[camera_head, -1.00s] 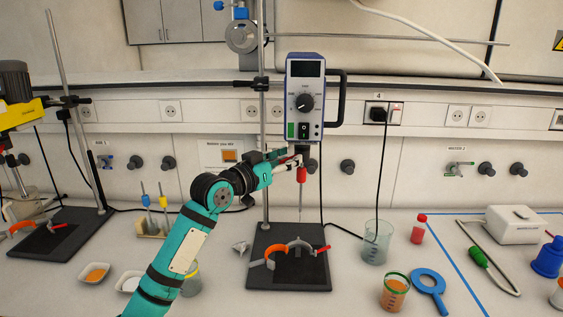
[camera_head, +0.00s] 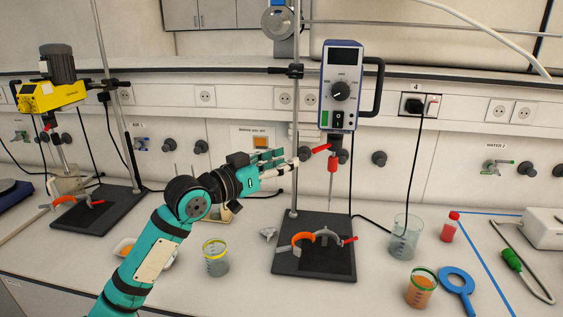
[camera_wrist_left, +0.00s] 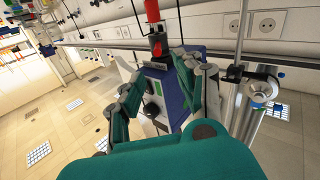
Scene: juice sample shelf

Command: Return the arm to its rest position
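My left arm, teal with black bands, comes in from the lower left in the head view. Its gripper (camera_head: 286,166) is at mid-height, just left of the blue overhead stirrer (camera_head: 342,88) and near the stand rod. The fingers are apart with nothing between them. In the left wrist view the two teal fingers of the gripper (camera_wrist_left: 158,72) are spread, with the blue stirrer housing (camera_wrist_left: 183,72) behind them. My right gripper is not in view.
The stirrer's red chuck (camera_head: 333,165) hangs above a black stand base (camera_head: 290,262) with an orange clamp. Beakers (camera_head: 404,238) stand to the right. A yellow-banded beaker (camera_head: 216,262) stands beside my arm. A yellow stirrer (camera_head: 52,92) is at left.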

